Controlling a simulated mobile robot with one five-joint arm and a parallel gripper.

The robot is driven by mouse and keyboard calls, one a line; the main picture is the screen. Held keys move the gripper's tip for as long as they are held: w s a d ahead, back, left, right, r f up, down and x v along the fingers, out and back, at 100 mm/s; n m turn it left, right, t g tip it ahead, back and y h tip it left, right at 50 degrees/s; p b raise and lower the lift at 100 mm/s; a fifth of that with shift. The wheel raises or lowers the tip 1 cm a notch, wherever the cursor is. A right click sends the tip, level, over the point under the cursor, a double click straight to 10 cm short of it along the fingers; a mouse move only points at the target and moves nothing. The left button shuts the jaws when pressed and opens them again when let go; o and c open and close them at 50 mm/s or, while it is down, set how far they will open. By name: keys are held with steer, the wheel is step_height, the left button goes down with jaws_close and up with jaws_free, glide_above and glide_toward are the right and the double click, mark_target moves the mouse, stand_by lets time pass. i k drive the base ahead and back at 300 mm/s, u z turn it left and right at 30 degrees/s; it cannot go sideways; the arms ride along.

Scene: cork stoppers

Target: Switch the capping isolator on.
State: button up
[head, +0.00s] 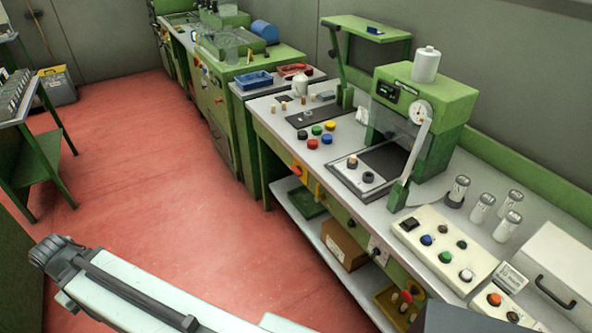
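The green capping machine (425,95) with a round dial stands on the long grey bench. Along the bench's front edge are a red-and-yellow switch (299,171), a dark knob (350,224) and a pale plate with a dark switch (376,252). Which of these is the capping isolator I cannot tell; labels and switch positions are too small to read. My pale arm link crosses the bottom left, away from the bench front. My gripper is not clearly in view.
A control box (444,248) with several buttons sits on the bench, near several glass jars (482,207) and a white case (560,262). A lower shelf (325,233) holds a brown box (343,246). The red floor (150,190) is clear left of the bench. A green rack stands far left.

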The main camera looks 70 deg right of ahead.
mark_target(297, 170)
steer(key=z, duration=1.2)
steer(key=i, duration=0.6)
steer(key=u, duration=1.05)
